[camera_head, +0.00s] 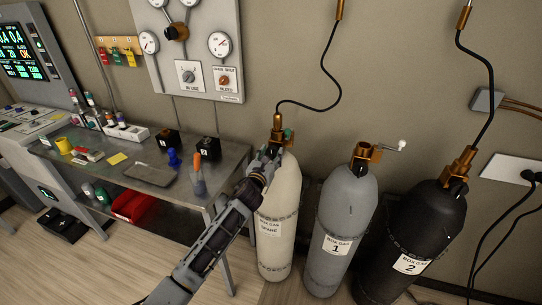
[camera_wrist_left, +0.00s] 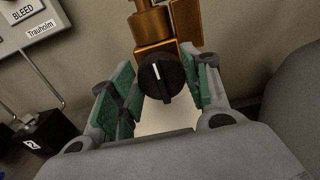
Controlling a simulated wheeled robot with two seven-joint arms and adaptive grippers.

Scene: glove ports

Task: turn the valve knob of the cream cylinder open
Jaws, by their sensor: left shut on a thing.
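The cream cylinder (camera_head: 280,205) stands left of the two other gas cylinders, with a brass valve (camera_head: 278,122) and a hose on top. My left gripper (camera_head: 270,158) is at its neck, reaching in from the lower left. In the left wrist view, the black valve knob (camera_wrist_left: 161,80) sits between the green finger pads of my left gripper (camera_wrist_left: 158,86), in front of the brass body (camera_wrist_left: 152,28). The gripper is shut on the knob. The knob's white line points up, tilted slightly left. In the head view the knob is hidden by the gripper. My right gripper is out of view.
A grey cylinder (camera_head: 345,215) marked 1 and a black cylinder (camera_head: 425,225) marked 2 stand to the right. A metal bench (camera_head: 228,160) with small items stands to the left. A gauge panel (camera_head: 192,75) is on the wall above.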

